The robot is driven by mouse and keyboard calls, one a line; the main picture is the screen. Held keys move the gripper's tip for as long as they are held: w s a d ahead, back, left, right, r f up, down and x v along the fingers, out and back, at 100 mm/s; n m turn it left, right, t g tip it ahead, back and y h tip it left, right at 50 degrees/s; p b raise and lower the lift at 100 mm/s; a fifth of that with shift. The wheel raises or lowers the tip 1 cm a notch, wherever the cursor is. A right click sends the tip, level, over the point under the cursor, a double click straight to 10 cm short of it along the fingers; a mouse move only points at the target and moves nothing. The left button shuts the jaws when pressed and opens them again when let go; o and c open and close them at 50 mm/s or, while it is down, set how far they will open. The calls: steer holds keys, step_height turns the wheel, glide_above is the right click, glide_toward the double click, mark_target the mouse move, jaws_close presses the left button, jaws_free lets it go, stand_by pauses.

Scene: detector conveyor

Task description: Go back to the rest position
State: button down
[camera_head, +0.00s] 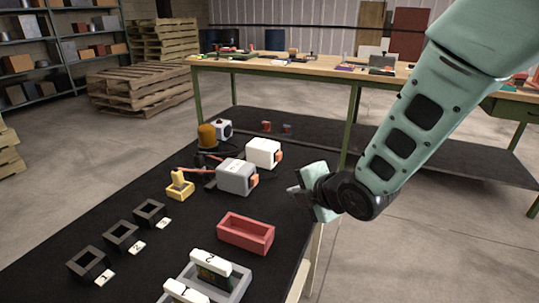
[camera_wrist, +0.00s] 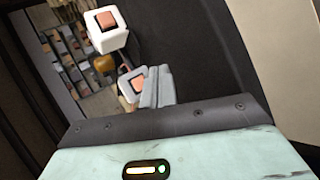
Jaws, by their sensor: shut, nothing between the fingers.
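My gripper (camera_head: 293,191) is at the right side of the black conveyor table (camera_head: 130,205), raised near its edge. It is shut and empty, pointing left in the head view. A grey box with an orange end (camera_head: 236,177) and a white box with an orange end (camera_head: 263,152) stand to its left, apart from it. In the wrist view, two pale boxes with orange faces show, one at the top (camera_wrist: 107,30) and one lower down, partly hidden. The gripper's pale green body fills the bottom of the wrist view.
A red open tray (camera_head: 246,244) lies below the gripper. Grey holders with white tiles marked 2 (camera_head: 210,257) are at the front. Black open cubes (camera_head: 122,236) with number tags, a yellow piece (camera_head: 180,187) and an orange dome (camera_head: 207,135) stand further left. A wooden workbench (camera_head: 300,65) stands behind.

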steer(key=s+d+r+m+g+h, duration=0.2)
steer(key=s+d+m+g, duration=0.15)
steer(key=s+m, duration=0.45)
steer(key=s+d+r+m+g+h, duration=0.2)
steer(key=s+d+m, duration=0.2)
steer(key=s, duration=0.7)
steer(key=s+d+r+m+g+h, duration=0.1)
steer(key=s+d+m+g+h, duration=0.2)
steer(key=s+m, duration=0.5)
step_height(320, 180, up, 13)
steer(key=s+d+n+y+p, duration=0.1)
steer(key=p, duration=1.2)
steer(key=shift+s+n, duration=0.2)
steer(key=shift+n, duration=0.2)
